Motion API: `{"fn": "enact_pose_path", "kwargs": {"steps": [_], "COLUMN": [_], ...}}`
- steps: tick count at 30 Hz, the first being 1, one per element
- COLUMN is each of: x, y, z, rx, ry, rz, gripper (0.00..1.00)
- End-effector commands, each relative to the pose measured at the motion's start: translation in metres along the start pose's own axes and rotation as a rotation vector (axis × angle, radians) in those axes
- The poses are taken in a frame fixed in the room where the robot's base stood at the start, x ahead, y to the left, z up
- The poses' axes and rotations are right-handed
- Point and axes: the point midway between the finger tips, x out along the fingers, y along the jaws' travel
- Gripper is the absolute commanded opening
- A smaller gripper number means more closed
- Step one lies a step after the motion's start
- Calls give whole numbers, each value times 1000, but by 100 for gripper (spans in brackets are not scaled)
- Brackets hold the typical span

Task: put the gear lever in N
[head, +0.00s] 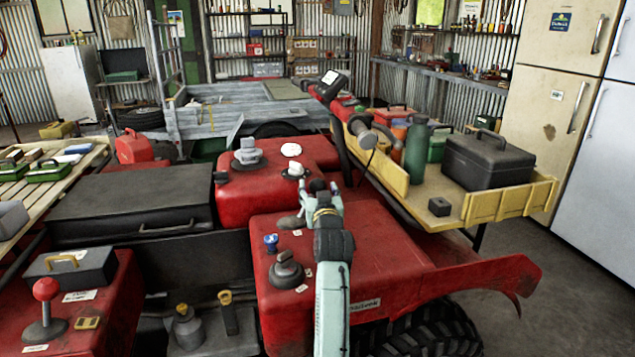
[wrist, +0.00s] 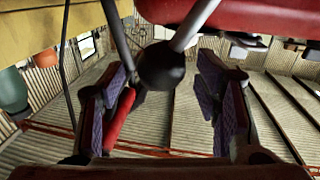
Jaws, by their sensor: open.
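In the wrist view a dark round knob (wrist: 160,66) on a pale grey rod (wrist: 196,24) appears between the purple pads of my open gripper (wrist: 165,74). It looks like the gear lever's knob. The pads stand apart on both sides of it, and I see no clear contact. In the head view my gripper (head: 319,189) is over the red quad bodywork (head: 345,240), and my arm hides much of that spot. Lever markings, and so the lever's gear position, cannot be read. Another lever with a red ball knob (head: 45,289) stands at the lower left.
A blue knob (head: 271,243) and a dark dial (head: 286,266) sit on the red body close to my arm. A yellow-sided tray (head: 470,210) at right holds a black case (head: 487,160) and a green flask (head: 416,150). Open floor shows at lower right.

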Motion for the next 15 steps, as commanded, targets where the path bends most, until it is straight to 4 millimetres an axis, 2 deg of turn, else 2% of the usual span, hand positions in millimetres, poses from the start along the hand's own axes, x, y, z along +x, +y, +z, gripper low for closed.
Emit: {"fn": "enact_pose_path", "kwargs": {"steps": [3,6,15], "x": [14,20,22], "y": [0,0,-1], "z": [-2,0,0], "rx": [1,1,0], "ry": [-1,-1,0], "rz": [-1,-1,-1], "gripper": [57,57,57]}}
